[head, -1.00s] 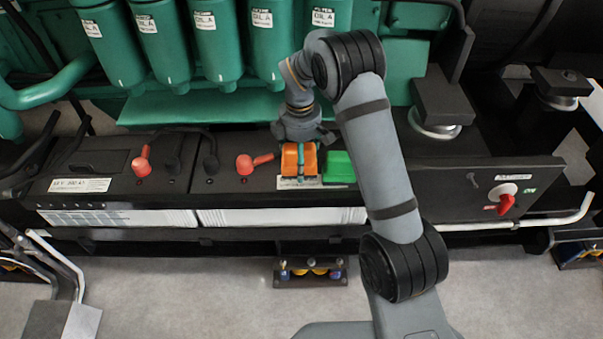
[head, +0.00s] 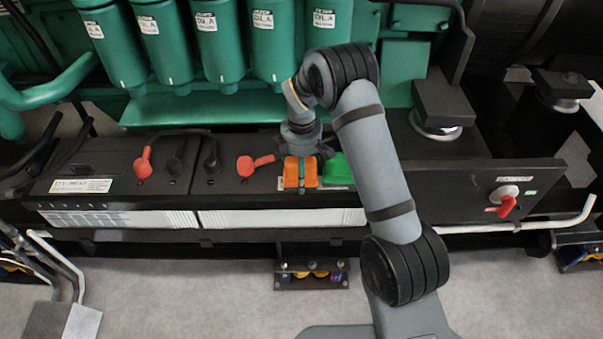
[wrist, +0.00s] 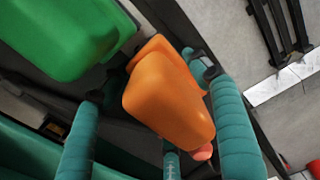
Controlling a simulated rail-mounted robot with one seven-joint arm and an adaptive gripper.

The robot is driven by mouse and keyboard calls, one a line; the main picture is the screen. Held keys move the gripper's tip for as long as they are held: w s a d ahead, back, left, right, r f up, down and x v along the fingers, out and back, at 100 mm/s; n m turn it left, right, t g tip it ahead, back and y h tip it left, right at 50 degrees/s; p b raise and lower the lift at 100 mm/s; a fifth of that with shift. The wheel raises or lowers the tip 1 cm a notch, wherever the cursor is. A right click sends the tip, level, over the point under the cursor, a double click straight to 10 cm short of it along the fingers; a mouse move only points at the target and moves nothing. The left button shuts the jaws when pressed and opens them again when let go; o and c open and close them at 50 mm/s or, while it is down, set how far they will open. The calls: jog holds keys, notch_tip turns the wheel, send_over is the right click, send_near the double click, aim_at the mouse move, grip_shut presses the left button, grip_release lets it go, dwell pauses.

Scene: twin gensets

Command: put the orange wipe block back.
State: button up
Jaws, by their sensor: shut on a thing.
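The orange wipe block (head: 290,172) is in my gripper (head: 302,166), above or at the front part of the black battery cover, left of the green block (head: 337,170). One finger crosses the front of the orange block in the head view. In the wrist view the orange block (wrist: 168,98) sits between the two teal-sleeved fingers of my gripper (wrist: 153,80), which is shut on it. The green block (wrist: 70,35) is close beside it there. I cannot tell whether the orange block touches the surface below.
Red terminal caps (head: 245,166) and black cables are left of my gripper. Green filter canisters (head: 272,45) hang behind it. A red rotary switch (head: 507,205) is on the box at right. Grey floor (head: 200,300) lies in front.

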jog(key=shift+s+d+f, duration=0.15)
jog(key=shift+s+f, duration=0.15)
jog(key=shift+f, duration=0.15)
jog(key=o, duration=0.8)
jog(key=shift+f, duration=0.1)
jog(key=o, duration=0.4)
jog(key=shift+w, duration=0.25)
notch_tip(320, 180, up, 13)
jog(key=shift+r+p, duration=0.2)
jog(key=shift+p, duration=0.7)
jog(key=shift+f, duration=0.1)
notch_tip(320, 180, down, 12)
jog(key=shift+b, duration=0.5)
